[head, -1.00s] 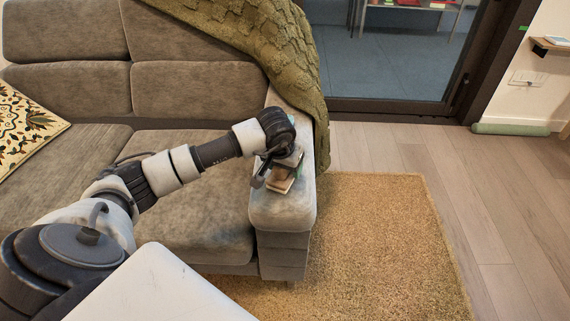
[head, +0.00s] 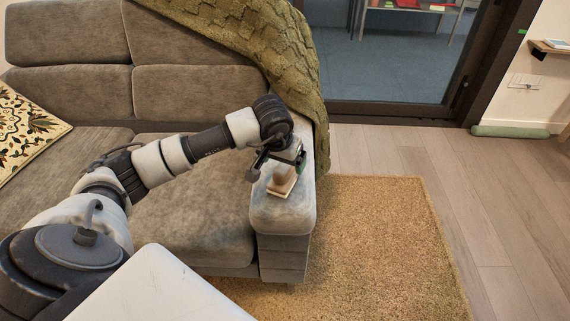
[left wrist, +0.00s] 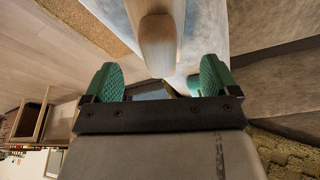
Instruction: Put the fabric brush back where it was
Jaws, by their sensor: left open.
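The fabric brush (head: 283,183) has a pale wooden handle and a light base. It rests on the grey sofa's armrest (head: 283,214), near its front end. In the left wrist view, the rounded wooden handle (left wrist: 157,42) shows beyond the fingertips, roughly centred between them. My left gripper (head: 277,160) is just above and behind the brush in the head view. It is open, its two green pads (left wrist: 160,80) wide apart with nothing held between them. The gripper hides part of the brush's top. My right gripper is not in view.
A green knitted blanket (head: 285,52) hangs over the sofa back and behind the armrest. A patterned cushion (head: 22,130) lies at the left of the seat. A tan shag rug (head: 385,240) and open wood floor lie to the right of the armrest.

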